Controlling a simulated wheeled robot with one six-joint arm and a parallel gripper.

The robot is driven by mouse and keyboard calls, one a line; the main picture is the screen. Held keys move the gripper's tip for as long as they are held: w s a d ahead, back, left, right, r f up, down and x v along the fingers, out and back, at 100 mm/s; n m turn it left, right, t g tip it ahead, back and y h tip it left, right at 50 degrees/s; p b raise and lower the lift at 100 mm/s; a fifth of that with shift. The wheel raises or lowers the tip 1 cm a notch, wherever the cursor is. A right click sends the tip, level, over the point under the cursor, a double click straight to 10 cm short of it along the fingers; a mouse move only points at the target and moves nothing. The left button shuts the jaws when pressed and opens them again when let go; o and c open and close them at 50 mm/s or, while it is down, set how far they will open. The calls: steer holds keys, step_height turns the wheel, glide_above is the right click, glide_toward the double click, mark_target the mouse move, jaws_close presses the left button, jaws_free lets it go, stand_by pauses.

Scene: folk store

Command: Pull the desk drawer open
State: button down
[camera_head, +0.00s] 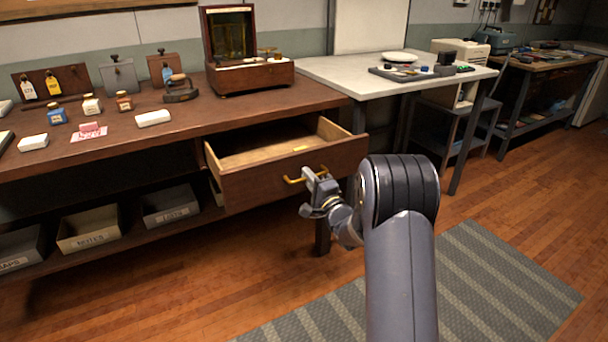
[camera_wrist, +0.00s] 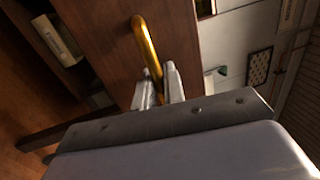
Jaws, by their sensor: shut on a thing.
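The wooden desk drawer (camera_head: 290,172) is pulled well out of the brown desk (camera_head: 230,103), and its inside shows in the head view. A small yellow thing (camera_head: 300,148) shows at the drawer's inner front. My gripper (camera_head: 308,178) is at the drawer front, shut on the right part of the brass handle (camera_head: 291,181). In the wrist view the handle (camera_wrist: 146,40) runs down between the two fingers (camera_wrist: 158,88). The drawer front (camera_wrist: 100,40) lies just beyond them.
A wooden box (camera_head: 250,78) with a raised lid, bottles and an iron (camera_head: 180,91) stand on the desk. Labelled bins (camera_head: 90,228) sit on the shelf below. A white table (camera_head: 345,73) adjoins at right. A striped rug (camera_head: 490,285) covers the open floor in front.

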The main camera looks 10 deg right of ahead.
steer(key=shift+v, duration=0.9)
steer(key=shift+r, duration=0.1)
steer(key=c, duration=1.6)
jaws_free()
steer(key=v, duration=1)
steer(key=shift+s+d+p, duration=0.15)
steer(key=shift+s+p, duration=0.25)
steer(key=shift+p, duration=0.05)
steer(key=shift+w, duration=0.1)
steer(key=x, duration=1.1)
steer(key=shift+b, duration=0.45)
